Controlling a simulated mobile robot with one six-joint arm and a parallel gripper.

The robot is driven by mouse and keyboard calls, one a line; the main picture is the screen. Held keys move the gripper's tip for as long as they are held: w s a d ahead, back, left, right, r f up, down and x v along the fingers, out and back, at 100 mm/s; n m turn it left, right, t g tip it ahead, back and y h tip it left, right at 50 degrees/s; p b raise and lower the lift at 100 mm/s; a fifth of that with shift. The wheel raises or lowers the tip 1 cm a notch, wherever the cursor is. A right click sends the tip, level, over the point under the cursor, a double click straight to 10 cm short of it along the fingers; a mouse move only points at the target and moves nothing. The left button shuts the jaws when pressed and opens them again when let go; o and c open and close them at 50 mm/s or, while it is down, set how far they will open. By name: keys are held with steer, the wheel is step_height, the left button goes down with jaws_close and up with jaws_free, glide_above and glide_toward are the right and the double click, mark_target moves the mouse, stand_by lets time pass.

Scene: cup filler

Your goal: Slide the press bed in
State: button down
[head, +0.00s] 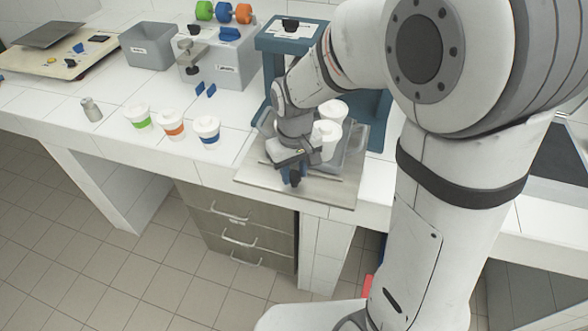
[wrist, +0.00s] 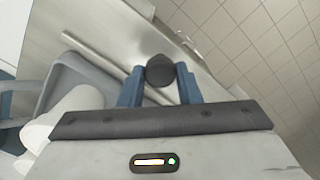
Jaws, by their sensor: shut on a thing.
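The press (head: 272,45) is a blue frame standing on the counter. Its press bed (head: 352,152) is a grey tray in front of the frame, over a flat metal plate (head: 335,192), holding white cups (head: 326,140). In the wrist view, the bed's grey edge (wrist: 85,75) and a white cup (wrist: 72,112) show at left. My gripper (head: 292,174) is at the bed's front side; its blue fingers (wrist: 159,85) are shut on a dark round knob (wrist: 159,68). My arm hides part of the press and bed.
Three lidded cups with green (head: 138,117), orange (head: 171,124) and blue (head: 206,131) bands stand left of the press. A small metal canister (head: 91,109), a grey bin (head: 148,46) and a grey dispenser box (head: 218,63) are further left. The counter's front edge is close to the plate.

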steer(key=shift+w, duration=0.1)
steer(key=w+d, duration=0.2)
steer(key=w, duration=0.3)
steer(key=w+d+p, duration=0.1)
steer(key=w+d, duration=0.1)
steer(key=w, duration=0.3)
steer(key=w+d+p, duration=0.1)
steer(key=w+d, duration=0.1)
steer(key=w, duration=0.4)
steer(key=shift+a, duration=0.1)
steer(key=c, duration=1.1)
jaws_free()
steer(key=shift+o, duration=0.2)
step_height(320, 180, up, 8)
steer(key=shift+f, duration=0.1)
